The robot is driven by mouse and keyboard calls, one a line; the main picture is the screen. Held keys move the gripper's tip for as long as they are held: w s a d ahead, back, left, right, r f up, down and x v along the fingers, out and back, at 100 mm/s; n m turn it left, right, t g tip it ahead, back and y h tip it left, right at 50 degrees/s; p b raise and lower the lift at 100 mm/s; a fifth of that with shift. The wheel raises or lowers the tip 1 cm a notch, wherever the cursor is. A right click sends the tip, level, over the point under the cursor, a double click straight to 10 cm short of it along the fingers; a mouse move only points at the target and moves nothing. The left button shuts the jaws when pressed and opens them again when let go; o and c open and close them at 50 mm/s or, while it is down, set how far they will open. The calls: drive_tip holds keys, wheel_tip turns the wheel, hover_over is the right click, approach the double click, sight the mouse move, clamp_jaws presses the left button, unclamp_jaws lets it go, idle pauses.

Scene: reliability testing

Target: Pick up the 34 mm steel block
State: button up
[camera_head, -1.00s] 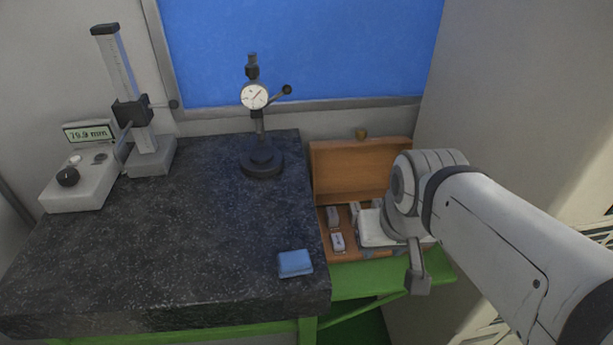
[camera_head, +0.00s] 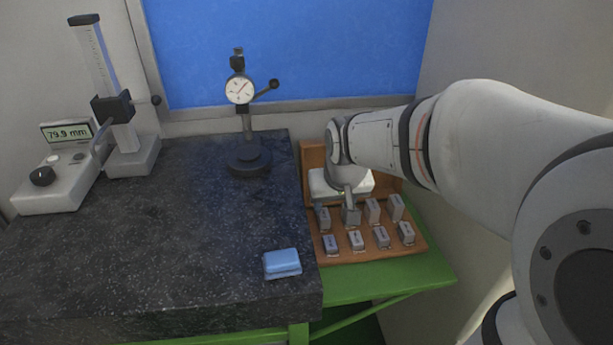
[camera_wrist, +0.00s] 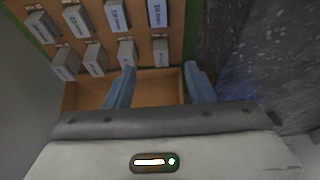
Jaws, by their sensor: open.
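Several grey steel blocks stand in two rows in an open wooden case (camera_head: 420,244). The front row includes a block (camera_head: 331,244) at the left and another (camera_head: 406,233) at the right; the back row is partly behind my gripper (camera_head: 347,205). Their labels are too small to read surely, so I cannot tell which is the 34 mm block. In the wrist view my gripper (camera_wrist: 160,68) is open and empty, its two blue-grey fingers apart. The end block (camera_wrist: 160,52) of the near row appears just beyond the gap between the fingertips.
A dark granite plate (camera_head: 200,240) lies left of the case, with a blue cloth-like item (camera_head: 282,263), a dial gauge stand (camera_head: 248,155) and a height gauge (camera_head: 115,110). The case rests on a green bench (camera_head: 365,285). The case's lid stands behind my gripper.

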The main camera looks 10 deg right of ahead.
approach(324, 214)
drive_tip(key=f, duration=0.2)
drive_tip(key=x, duration=0.7)
drive_tip(key=shift+w+f, duration=0.1)
drive_tip(key=shift+w, duration=0.25)
clamp_jaws()
